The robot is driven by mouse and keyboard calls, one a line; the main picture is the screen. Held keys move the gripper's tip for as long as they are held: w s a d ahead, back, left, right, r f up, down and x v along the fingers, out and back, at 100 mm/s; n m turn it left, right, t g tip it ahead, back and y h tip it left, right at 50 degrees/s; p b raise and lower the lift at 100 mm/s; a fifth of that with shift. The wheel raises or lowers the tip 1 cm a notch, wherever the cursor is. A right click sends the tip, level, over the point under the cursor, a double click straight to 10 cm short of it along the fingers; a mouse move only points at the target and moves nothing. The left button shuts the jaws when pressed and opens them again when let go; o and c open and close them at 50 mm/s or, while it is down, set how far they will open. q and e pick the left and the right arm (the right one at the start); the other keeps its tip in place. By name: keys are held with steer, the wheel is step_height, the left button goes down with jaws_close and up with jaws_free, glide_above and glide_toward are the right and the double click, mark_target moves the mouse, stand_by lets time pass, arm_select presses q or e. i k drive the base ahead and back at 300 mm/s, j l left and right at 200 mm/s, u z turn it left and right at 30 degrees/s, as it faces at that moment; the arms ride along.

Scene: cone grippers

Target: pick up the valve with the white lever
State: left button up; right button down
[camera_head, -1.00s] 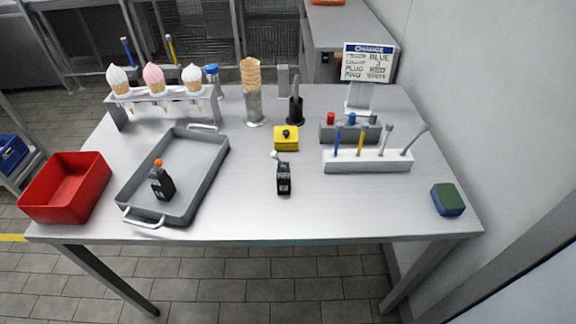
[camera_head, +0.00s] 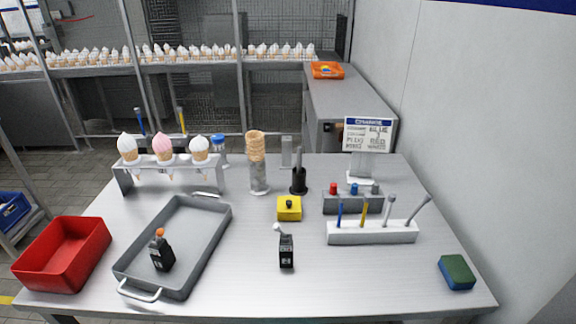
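A small black valve with a white ball-ended lever (camera_head: 286,249) stands upright on the bare metal table (camera_head: 235,285), near the middle front. A similar black valve with an orange lever end (camera_head: 161,253) stands in the grey tray to its left. Neither of my grippers shows in the head view.
The grey tray (camera_head: 222,222) and a red bin (camera_head: 103,254) are at the left. A yellow block (camera_head: 289,208) sits behind the white-lever valve. A white tool rack (camera_head: 345,235), a sponge (camera_head: 457,272) and a sign (camera_head: 368,136) are at the right. A cone rack (camera_head: 124,180) stands at the back left.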

mark_target(286, 245)
steer(key=l+u, duration=0.2)
steer(key=u, duration=0.15)
steer(key=i+l+u, duration=0.1)
steer(key=l+u, duration=0.15)
steer(key=u, duration=0.15)
steer(key=l+u, duration=0.35)
steer(key=j, duration=0.1)
